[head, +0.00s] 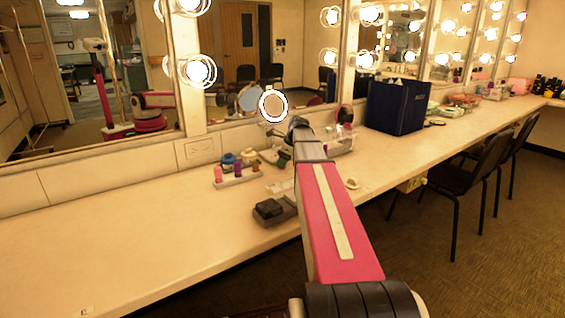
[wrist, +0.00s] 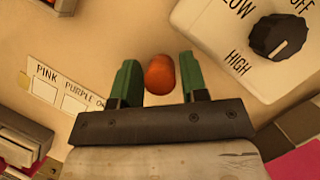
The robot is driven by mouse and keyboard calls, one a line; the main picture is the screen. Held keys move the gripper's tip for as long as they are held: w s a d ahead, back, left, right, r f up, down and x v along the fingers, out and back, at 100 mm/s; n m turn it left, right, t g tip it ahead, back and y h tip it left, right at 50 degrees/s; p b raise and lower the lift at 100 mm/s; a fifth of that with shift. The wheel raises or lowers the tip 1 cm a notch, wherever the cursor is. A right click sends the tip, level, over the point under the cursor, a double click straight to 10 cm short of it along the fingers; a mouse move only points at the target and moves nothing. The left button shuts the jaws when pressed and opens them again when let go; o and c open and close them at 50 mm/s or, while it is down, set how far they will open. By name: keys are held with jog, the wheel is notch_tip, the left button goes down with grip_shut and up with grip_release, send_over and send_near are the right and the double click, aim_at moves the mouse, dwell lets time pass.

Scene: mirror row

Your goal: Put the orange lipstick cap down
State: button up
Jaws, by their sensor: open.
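The orange lipstick cap (wrist: 160,75) shows in the wrist view, between the two green fingers of my gripper (wrist: 157,62). The fingers are open, with a narrow gap on each side of the cap. The cap appears to be at the pale counter (wrist: 105,40); its lower end is close to the dark gripper body. A white label card (wrist: 72,90) reading "PINK", "PURPLE" and a cut-off third word lies to its left. In the head view my arm reaches over the counter (head: 120,225), and the cap cannot be made out.
A white unit with a black knob (wrist: 278,36) is right of the gripper. In the head view, a small rack of lipsticks (head: 238,180) and a dark box (head: 270,210) stand left of my arm. A navy bin (head: 397,106) stands farther back. The left counter is mostly clear.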

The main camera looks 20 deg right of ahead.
jog(key=shift+r, duration=0.1)
jog(key=v, duration=1.2)
